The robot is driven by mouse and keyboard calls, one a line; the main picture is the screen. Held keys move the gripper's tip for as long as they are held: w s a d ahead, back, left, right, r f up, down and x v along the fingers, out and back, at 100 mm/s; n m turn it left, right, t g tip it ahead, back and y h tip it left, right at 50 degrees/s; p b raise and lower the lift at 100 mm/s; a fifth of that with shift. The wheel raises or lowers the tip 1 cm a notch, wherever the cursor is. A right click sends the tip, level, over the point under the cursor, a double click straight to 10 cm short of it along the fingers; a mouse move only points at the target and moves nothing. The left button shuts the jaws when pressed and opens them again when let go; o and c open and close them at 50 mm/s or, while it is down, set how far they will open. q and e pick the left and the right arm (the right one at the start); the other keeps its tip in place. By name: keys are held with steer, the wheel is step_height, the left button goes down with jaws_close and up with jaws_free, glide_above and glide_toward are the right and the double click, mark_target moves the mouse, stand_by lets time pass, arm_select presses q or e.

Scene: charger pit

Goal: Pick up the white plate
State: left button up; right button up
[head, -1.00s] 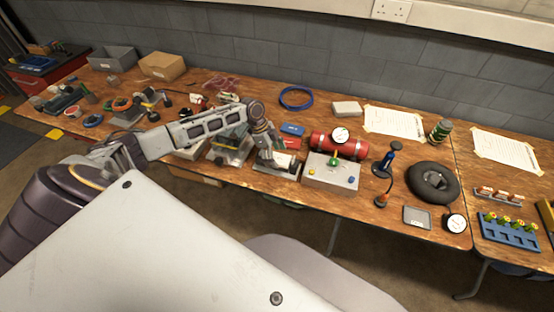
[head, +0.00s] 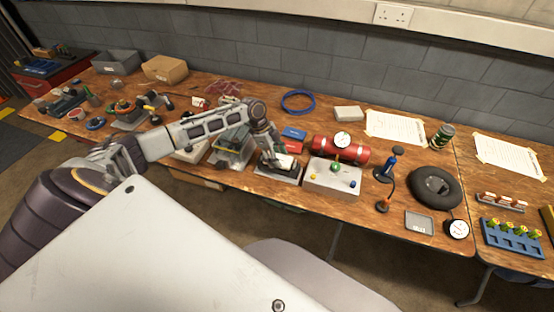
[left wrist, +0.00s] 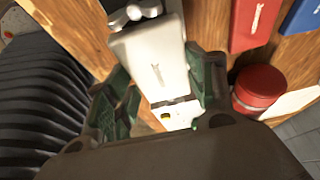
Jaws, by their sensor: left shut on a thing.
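The white plate (left wrist: 152,58) is a small pale block-like piece with a dark mark on its face. In the left wrist view it lies between the two green-padded fingers of my left gripper (left wrist: 163,75), which is shut on it. In the head view my left gripper (head: 277,152) reaches down over a dark grey stand on the bench, and the white plate (head: 284,160) shows only as a small pale patch at its fingers. The gripper hides part of the stand. My right gripper is not in view.
A grey box with coloured knobs (head: 332,178) stands just right of the gripper, with a red cylinder (head: 352,151) behind it. Red and blue boxes (head: 294,134) lie behind the gripper. A clear-sided device (head: 232,148) stands close on the left.

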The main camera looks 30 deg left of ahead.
arm_select(q)
step_height(320, 180, up, 8)
steer(key=shift+r, duration=0.15)
stand_by(0.3)
